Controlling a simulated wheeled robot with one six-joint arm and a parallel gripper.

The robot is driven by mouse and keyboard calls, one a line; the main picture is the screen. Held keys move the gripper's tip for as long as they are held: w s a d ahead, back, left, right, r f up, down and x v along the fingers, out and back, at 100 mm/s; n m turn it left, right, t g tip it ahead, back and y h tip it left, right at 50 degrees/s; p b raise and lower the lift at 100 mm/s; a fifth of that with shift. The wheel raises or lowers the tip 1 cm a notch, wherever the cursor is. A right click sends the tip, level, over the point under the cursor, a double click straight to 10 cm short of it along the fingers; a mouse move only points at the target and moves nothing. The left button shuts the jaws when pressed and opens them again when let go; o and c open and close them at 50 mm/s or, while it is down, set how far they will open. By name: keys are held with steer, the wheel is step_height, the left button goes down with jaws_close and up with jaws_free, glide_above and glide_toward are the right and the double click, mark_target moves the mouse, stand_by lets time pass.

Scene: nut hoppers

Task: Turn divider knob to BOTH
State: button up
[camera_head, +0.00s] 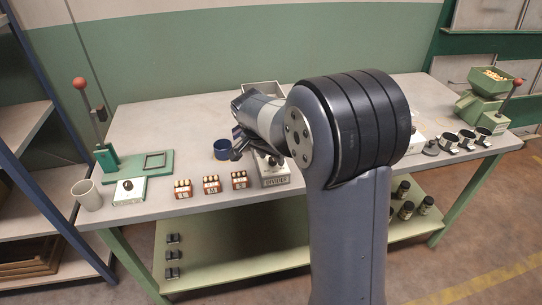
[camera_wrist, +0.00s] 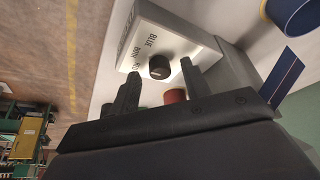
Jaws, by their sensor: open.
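The divider (camera_head: 275,182) is a pale box with a DIVIDER label on its front, near the middle of the bench's front edge. My gripper (camera_head: 247,150) is at its top left in the head view, and my arm hides part of the box. In the wrist view, the divider's white panel (camera_wrist: 147,32) carries the words BLUE and BOTH and a third, partly hidden label. Its round black knob (camera_wrist: 160,67) shows just past and between the fingertips of my open gripper (camera_wrist: 158,80). I see no contact with the knob. I cannot tell which label the knob points to.
A blue cup (camera_head: 222,149) stands left of the divider. A red round part (camera_wrist: 175,96) shows between my fingers. Several small labelled blocks (camera_head: 211,185) line the bench front. A green lever press (camera_head: 108,158) stands left; a green hopper (camera_head: 487,95) stands far right.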

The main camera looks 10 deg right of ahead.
steer(key=v, duration=1)
steer(key=shift+p, duration=0.35)
steer(key=shift+r, duration=0.1)
steer(key=x, duration=1)
steer(key=shift+f+b, duration=0.4)
steer(key=shift+d, duration=0.1)
